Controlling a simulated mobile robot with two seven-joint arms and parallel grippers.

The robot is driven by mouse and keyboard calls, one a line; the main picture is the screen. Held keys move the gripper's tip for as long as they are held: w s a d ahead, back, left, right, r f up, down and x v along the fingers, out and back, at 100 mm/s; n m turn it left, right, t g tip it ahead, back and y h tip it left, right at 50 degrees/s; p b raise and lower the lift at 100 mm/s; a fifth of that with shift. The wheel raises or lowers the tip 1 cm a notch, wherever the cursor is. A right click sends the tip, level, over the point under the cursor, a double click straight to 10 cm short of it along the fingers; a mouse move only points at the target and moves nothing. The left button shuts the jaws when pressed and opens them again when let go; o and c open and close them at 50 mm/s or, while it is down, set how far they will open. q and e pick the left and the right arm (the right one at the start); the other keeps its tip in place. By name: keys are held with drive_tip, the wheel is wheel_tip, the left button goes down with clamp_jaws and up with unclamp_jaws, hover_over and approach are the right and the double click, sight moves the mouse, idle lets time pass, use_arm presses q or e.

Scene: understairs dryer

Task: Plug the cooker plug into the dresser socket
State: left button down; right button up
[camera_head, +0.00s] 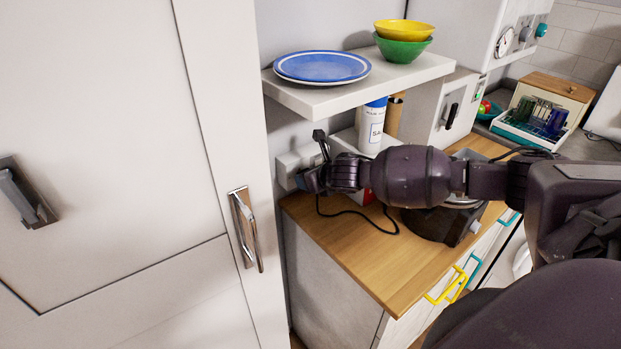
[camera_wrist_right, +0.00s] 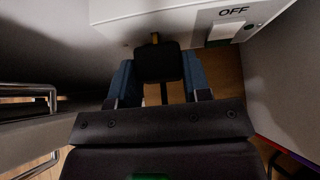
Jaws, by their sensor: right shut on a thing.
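The cooker plug (camera_wrist_right: 158,64) is black and sits between the two blue fingers of my right gripper (camera_wrist_right: 158,80), which is shut on it. A brass pin shows at its far end, by the lower edge of the white dresser socket (camera_wrist_right: 180,24); whether it has entered a hole is hidden. The socket has an OFF label and a dark green spot. In the head view my right gripper (camera_head: 312,179) is beside the white socket box (camera_head: 287,167) on the wall. A black cord (camera_head: 350,213) runs onto the wooden top. My left gripper is not in view.
The dark cooker (camera_head: 432,224) stands on the wooden top (camera_head: 345,240), partly behind my arm. A shelf (camera_head: 400,77) with a blue plate (camera_head: 322,66) and bowls (camera_head: 404,42) hangs above. A salt container (camera_head: 372,125) is behind the arm. A tall white cupboard (camera_head: 110,130) flanks the left.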

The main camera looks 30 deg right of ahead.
drive_tip(key=shift+w, duration=0.5)
drive_tip(key=o, duration=1)
drive_tip(key=v, duration=1.1)
drive_tip(key=shift+w, duration=0.1)
drive_tip(key=shift+a, duration=0.1)
